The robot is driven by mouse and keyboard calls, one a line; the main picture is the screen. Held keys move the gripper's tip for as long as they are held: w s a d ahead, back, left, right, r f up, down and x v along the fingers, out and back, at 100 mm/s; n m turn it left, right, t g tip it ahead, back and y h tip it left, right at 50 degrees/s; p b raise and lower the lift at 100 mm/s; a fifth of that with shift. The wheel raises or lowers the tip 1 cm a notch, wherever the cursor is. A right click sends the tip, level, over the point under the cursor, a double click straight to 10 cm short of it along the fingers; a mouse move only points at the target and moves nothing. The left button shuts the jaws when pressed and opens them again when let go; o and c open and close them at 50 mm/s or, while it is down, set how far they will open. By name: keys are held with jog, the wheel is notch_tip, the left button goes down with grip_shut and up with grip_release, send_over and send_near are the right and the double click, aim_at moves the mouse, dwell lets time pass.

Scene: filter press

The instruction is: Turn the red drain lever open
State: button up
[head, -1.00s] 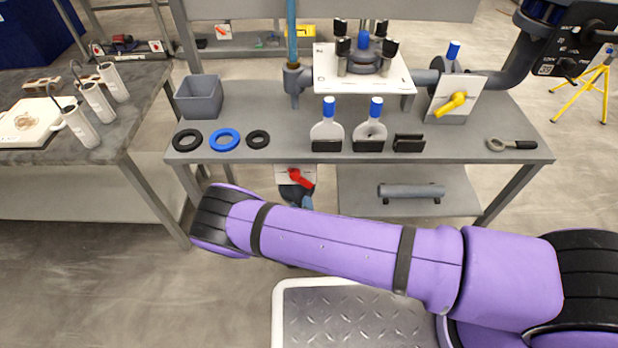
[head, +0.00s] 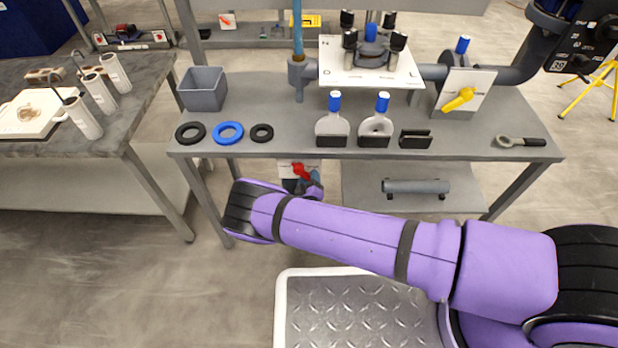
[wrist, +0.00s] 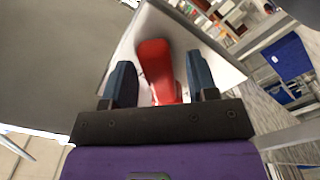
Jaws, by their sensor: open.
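The red drain lever (head: 302,171) shows below the front edge of the workbench in the head view, in front of a white plate (head: 285,170). In the wrist view the lever (wrist: 155,66) is large and close, over the white plate (wrist: 190,40). My gripper (wrist: 161,72) is open, with one dark finger on each side of the lever. The lever lies between the fingers, with visible gaps to both. In the head view my purple forearm hides most of the gripper and part of the space below the lever.
The workbench (head: 280,110) stands over the lever, its front edge just above it. A lower shelf (head: 400,207) with a grey cylinder (head: 415,187) is to the right. A bench leg (head: 212,205) is to the left. A yellow lever (head: 460,99) sits on a plate above the bench.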

jog(key=shift+w, duration=0.35)
jog(key=shift+c, duration=0.4)
grip_shut()
